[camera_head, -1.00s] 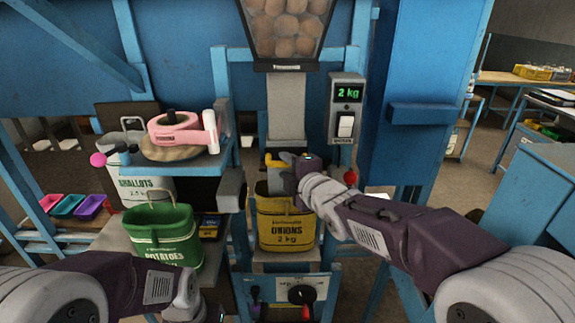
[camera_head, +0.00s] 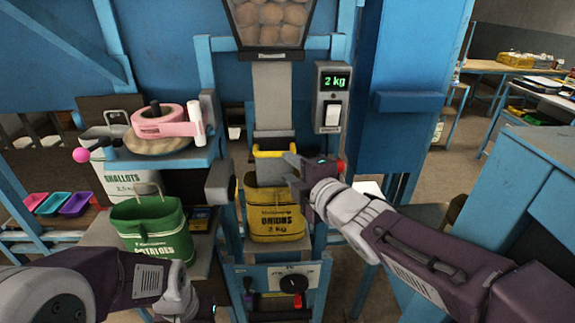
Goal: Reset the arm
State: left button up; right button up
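Whether a fingertip touches the sack is hard to tell. My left gripper (camera_head: 206,311) is low at the bottom edge, below the green potatoes sack (camera_head: 152,235); its fingers are mostly out of sight.
A scale display (camera_head: 332,97) reads 2 kg. A white shallots sack (camera_head: 118,178) stands behind the green one. A pink tape dispenser (camera_head: 160,123) sits on a blue shelf. A blue cabinet (camera_head: 535,190) is at right. Open floor lies between it and the stand.

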jog(key=s+d+f+m+g+h+p, duration=0.1)
jog(key=s+d+f+m+g+h, duration=0.15)
jog(key=d+f+m, duration=0.55)
jog(key=s+d+f+m+g+h+p, duration=0.1)
jog(key=d+f+m+g+h+p, duration=0.25)
jog(key=f, duration=0.75)
jog(key=s+d+f+m+g+b, duration=0.1)
jog(key=s+f+m+g, duration=0.2)
jog(key=s, duration=0.4)
jog(key=s+d+f+m+g, duration=0.1)
jog(key=s+f+m+g, duration=0.3)
jog(key=s+m, duration=0.3)
jog(key=shift+s+f+b, duration=0.25)
jog(key=shift+f+b, duration=0.1)
jog(key=shift+f, duration=0.55)
jog(key=shift+m, duration=0.25)
